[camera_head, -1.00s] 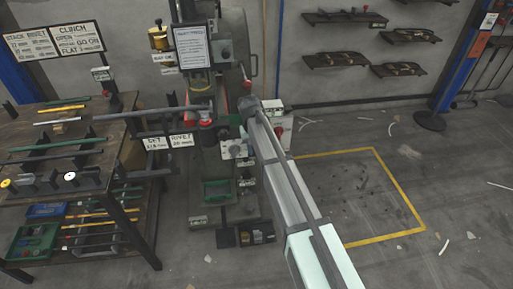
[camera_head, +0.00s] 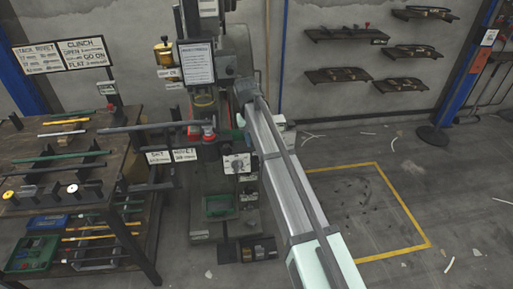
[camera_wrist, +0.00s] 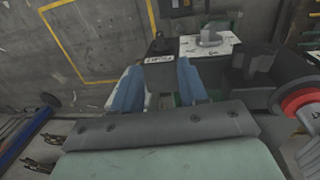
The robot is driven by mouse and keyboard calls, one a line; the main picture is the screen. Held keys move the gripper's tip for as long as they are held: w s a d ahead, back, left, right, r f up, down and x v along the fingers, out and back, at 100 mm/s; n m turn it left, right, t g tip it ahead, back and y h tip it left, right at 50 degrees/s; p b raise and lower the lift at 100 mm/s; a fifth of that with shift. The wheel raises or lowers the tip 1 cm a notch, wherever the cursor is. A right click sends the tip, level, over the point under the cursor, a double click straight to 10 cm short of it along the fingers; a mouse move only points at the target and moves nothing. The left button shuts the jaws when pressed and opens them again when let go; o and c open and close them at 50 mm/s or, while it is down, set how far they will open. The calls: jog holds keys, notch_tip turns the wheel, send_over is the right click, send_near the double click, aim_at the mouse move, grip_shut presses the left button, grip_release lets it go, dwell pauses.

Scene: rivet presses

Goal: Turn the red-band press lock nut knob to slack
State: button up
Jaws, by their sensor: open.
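The press (camera_head: 222,170) stands in the middle of the head view. On its front is a white plate with a grey knob (camera_head: 238,165). In the wrist view a grey knob (camera_wrist: 209,38) stands on a white plate (camera_wrist: 195,48), ahead of my fingers. A round red-banded part (camera_head: 208,133) sits left of and above the plate; a red ring (camera_wrist: 300,100) also shows at the right edge of the wrist view. My gripper (camera_wrist: 160,82) is open and empty, its two blue fingers short of the plate and apart from the knob. In the head view my arm hides part of the press.
A workbench (camera_head: 60,165) with rods and bins stands at the left. A long grey bar (camera_head: 150,127) reaches from it towards the press. A sign board (camera_head: 196,62) hangs above. Floor inside the yellow outline (camera_head: 350,215) is mostly clear. Wall racks (camera_head: 350,32) are far right.

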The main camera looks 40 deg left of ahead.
jog(key=shift+r, duration=0.7)
